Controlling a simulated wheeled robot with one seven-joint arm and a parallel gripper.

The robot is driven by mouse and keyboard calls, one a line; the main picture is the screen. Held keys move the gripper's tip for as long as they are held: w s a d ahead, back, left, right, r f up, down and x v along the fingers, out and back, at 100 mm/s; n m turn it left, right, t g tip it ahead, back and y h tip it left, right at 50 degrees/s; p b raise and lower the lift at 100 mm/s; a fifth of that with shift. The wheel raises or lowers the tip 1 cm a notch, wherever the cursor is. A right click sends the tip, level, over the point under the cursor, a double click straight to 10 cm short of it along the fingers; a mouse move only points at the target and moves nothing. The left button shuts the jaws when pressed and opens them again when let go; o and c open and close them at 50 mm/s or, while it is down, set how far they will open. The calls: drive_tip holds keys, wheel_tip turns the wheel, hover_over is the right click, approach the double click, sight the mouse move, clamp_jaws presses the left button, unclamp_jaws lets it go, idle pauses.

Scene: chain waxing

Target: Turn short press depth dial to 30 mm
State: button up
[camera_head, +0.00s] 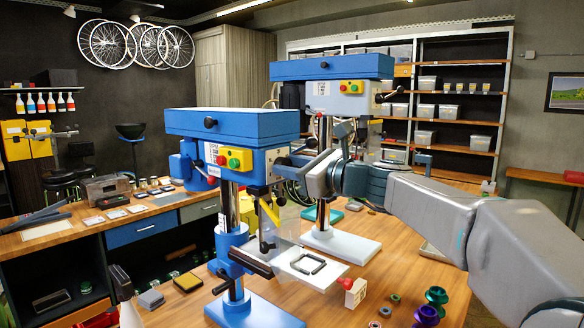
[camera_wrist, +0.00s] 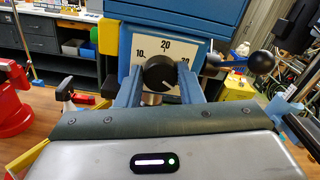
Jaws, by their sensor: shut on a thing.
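The short press (camera_head: 228,123) is the nearer blue press in the head view. Its black depth dial (camera_wrist: 159,72) shows in the wrist view, in front of a white scale plate (camera_wrist: 190,48) marked 10 at left and 20 at top. The number at right is partly covered by my finger and looks like 30. A small white mark shows on the dial's lower right face. My gripper (camera_wrist: 160,88) has its two blue fingers closed on the dial's left and right sides. In the head view my gripper (camera_head: 303,160) is at the press's right side, and the dial is hidden.
A taller blue press (camera_head: 333,68) stands just behind. A black ball-ended lever (camera_wrist: 261,62) sticks out right of the dial in the wrist view. A white plate (camera_head: 310,264) lies below the press head. Purple and green small parts (camera_head: 430,306) stand at the bench's front right.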

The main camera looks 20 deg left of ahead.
drive_tip(key=shift+f, duration=0.1)
drive_tip(key=shift+s+f+n+b, duration=0.1)
drive_tip(key=shift+n+b, duration=2.5)
drive_tip(key=shift+n, duration=0.3)
drive_tip(key=shift+f+n+b, duration=0.1)
drive_tip(key=shift+n+b, duration=2.5)
drive_tip(key=shift+n, duration=0.3)
drive_tip(key=o, duration=1)
drive_tip(key=shift+r, duration=0.1)
drive_tip(key=shift+c, duration=0.2)
drive_tip(key=b+v, duration=0.3)
drive_tip(key=v, duration=1)
drive_tip(key=shift+s+d, duration=0.25)
drive_tip(key=shift+d, duration=0.1)
